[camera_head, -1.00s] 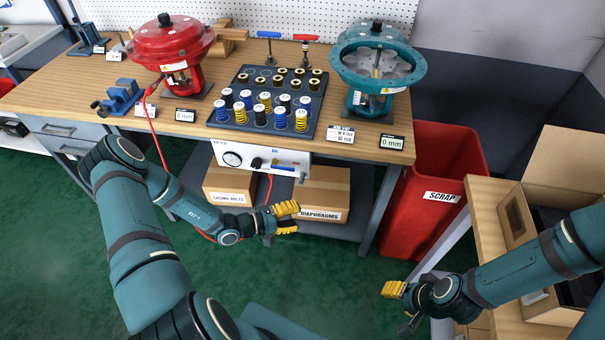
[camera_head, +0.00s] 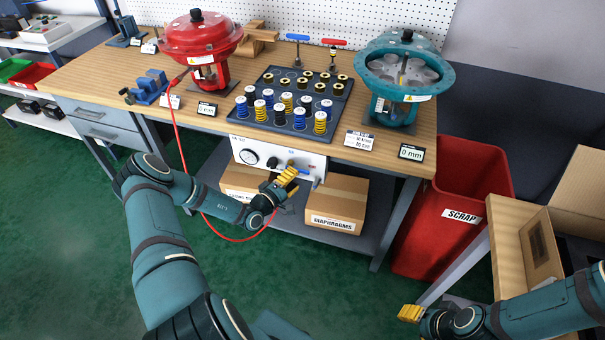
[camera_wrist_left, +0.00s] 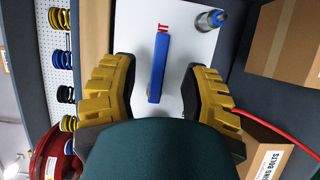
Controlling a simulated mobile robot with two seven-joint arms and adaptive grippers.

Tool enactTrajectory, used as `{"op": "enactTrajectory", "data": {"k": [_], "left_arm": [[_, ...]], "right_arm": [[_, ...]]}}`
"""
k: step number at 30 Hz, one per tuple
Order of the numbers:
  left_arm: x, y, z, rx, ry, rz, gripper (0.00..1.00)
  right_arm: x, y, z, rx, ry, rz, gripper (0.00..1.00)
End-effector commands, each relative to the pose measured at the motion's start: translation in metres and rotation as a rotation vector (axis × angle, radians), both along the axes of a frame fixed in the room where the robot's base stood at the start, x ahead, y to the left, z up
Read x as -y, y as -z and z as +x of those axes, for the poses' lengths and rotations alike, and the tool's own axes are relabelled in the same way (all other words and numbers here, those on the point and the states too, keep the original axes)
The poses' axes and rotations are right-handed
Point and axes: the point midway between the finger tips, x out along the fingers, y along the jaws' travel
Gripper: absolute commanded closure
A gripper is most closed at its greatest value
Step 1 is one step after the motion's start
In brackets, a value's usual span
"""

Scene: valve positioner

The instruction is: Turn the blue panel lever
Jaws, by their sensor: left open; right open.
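The blue panel lever (camera_wrist_left: 159,68) is a slim bar on the white panel (camera_wrist_left: 190,35). In the left wrist view it lies between the two yellow fingers of my open left gripper (camera_wrist_left: 158,90), with a gap on each side. In the head view my left gripper (camera_head: 288,184) is in front of the right half of the white panel (camera_head: 240,146), under the bench, and hides part of it. The lever is hard to make out there. My right gripper (camera_head: 410,314) is at the lower right, away from the panel, and empty.
The panel carries a gauge (camera_head: 247,157), a black knob (camera_head: 272,162) and a metal fitting (camera_head: 316,183) close to the left gripper. A red hose (camera_head: 178,150) loops below my left arm. Cardboard boxes (camera_head: 336,203) stand underneath. A red scrap bin (camera_head: 436,215) is to the right.

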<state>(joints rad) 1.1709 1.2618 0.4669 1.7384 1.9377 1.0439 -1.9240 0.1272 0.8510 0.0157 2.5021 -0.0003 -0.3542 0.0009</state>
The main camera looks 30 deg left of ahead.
Motion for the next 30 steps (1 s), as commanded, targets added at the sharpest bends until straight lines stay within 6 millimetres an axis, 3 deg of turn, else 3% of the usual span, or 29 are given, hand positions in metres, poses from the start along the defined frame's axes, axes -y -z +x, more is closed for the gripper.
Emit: {"op": "enactTrajectory", "data": {"k": [3,9,21,25,30], "left_arm": [[0.004,0.001,0.021,0.002,0.002,0.001,0.54],[0.007,0.001,0.041,0.0,0.002,0.0,0.54],[0.007,0.0,0.047,0.0,0.001,0.0,0.51],[0.007,0.0,0.046,0.0,0.001,0.0,0.97],[0.007,0.0,0.046,0.0,0.001,0.0,1.0]], "right_arm": [[0.0,0.007,0.001,0.003,0.001,0.0,0.53],[0.0,0.011,0.002,0.006,0.002,-0.001,0.53],[0.0,0.012,0.003,0.006,0.002,-0.001,0.53],[0.0,0.012,0.003,0.006,0.001,-0.001,0.53],[0.0,0.012,0.002,0.006,0.002,-0.001,0.53]]}}
